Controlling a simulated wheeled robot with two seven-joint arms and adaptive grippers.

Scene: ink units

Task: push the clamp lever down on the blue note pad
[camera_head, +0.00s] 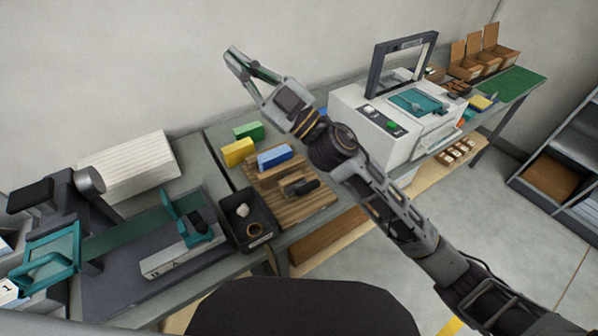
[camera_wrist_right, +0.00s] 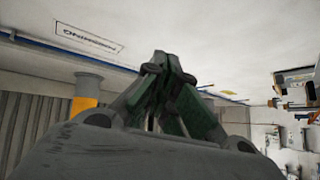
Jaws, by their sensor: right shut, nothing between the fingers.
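A blue block, which looks like the blue note pad (camera_head: 274,156), lies on a slatted wooden board (camera_head: 322,199) on the bench. A dark piece with a rounded handle (camera_head: 299,187) sits on the board in front of the pad. I cannot tell whether it is the clamp lever. My right gripper (camera_head: 232,56) is raised in the air behind and left of the pad, well apart from it, and points up and left. Its fingers also show in the right wrist view (camera_wrist_right: 165,62), meeting at the tips with nothing between them. My left gripper is out of view.
Yellow (camera_head: 238,151) and green (camera_head: 249,131) blocks stand by the board. A black tray (camera_head: 247,222) with small items is left of it. Left is a machine with a teal lever (camera_head: 180,216). A white printer-like machine (camera_head: 396,118) stands right, behind my right arm.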

